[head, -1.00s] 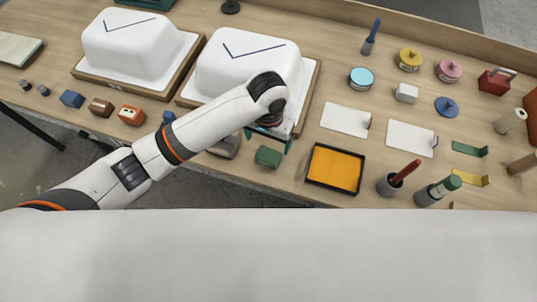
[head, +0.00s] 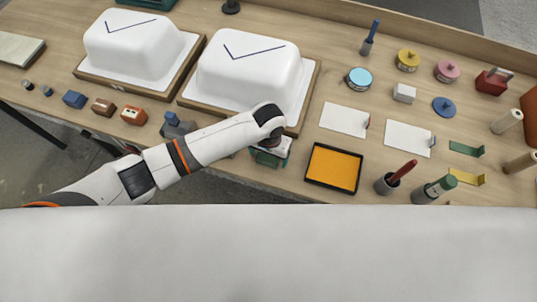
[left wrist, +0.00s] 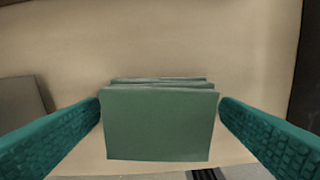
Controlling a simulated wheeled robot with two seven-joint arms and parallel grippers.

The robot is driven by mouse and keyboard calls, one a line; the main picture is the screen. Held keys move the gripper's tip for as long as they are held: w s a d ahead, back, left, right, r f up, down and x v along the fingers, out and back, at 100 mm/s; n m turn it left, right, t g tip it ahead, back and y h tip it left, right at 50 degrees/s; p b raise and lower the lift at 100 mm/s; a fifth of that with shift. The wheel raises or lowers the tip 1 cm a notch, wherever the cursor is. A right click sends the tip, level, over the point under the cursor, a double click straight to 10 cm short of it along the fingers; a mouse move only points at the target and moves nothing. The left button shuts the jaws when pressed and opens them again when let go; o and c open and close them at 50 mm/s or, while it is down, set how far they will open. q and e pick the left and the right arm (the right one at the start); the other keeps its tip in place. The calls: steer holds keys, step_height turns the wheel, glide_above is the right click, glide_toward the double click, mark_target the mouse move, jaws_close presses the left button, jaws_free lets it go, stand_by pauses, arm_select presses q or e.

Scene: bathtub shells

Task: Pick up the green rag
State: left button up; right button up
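The green rag (left wrist: 158,125) is a folded, layered green block, seen in the left wrist view between my two teal fingers. In the head view it is largely hidden by my left gripper (head: 268,157), which is over it near the table's front edge. The fingers of my left gripper in the left wrist view (left wrist: 160,108) are spread wide, one on each side of the rag. Their tips look very close to its side edges; I cannot tell whether they touch. My right gripper is not in view.
A black-rimmed orange tray (head: 333,168) sits just right of the gripper. A white tub shell (head: 240,80) on a wooden base stands behind it. A grey-blue block (head: 177,127) lies to the left. A cup with a red-handled tool (head: 387,184) stands further right.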

arm_select(q)
steer(key=c, duration=0.9)
steer(key=shift+c, duration=0.2)
step_height(320, 180, up, 10)
steer(key=shift+r+b, duration=0.1)
steer(key=shift+b, duration=0.35)
steer(key=o, duration=0.3)
steer(key=shift+c, duration=1.1)
